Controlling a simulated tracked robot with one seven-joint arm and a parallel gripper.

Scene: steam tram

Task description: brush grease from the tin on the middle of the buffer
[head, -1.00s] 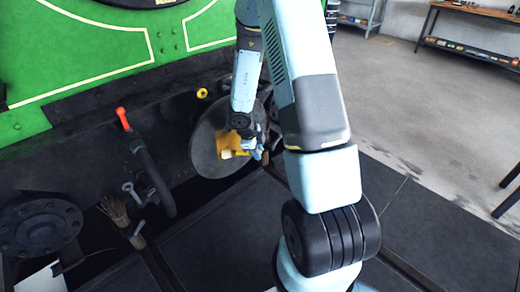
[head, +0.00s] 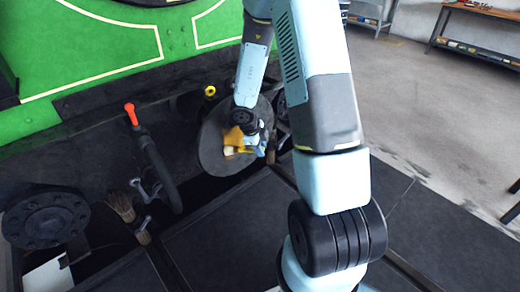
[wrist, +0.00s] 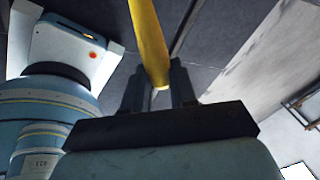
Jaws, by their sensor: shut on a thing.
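The buffer (head: 212,155) is a dark grey round disc facing out from the dark beam, mid-picture in the head view. My gripper (wrist: 157,86) is shut on a yellow thing (wrist: 150,40), long and slightly curved in the wrist view. My gripper and wrist hide part of the disc. I cannot make out a grease tin.
A hose with a red end (head: 131,113) hangs left of the buffer, beside a metal coupling (head: 148,190). A dark bolted round flange (head: 45,220) stands at far left. A bench (head: 480,15) is at the back right. The floor between is open.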

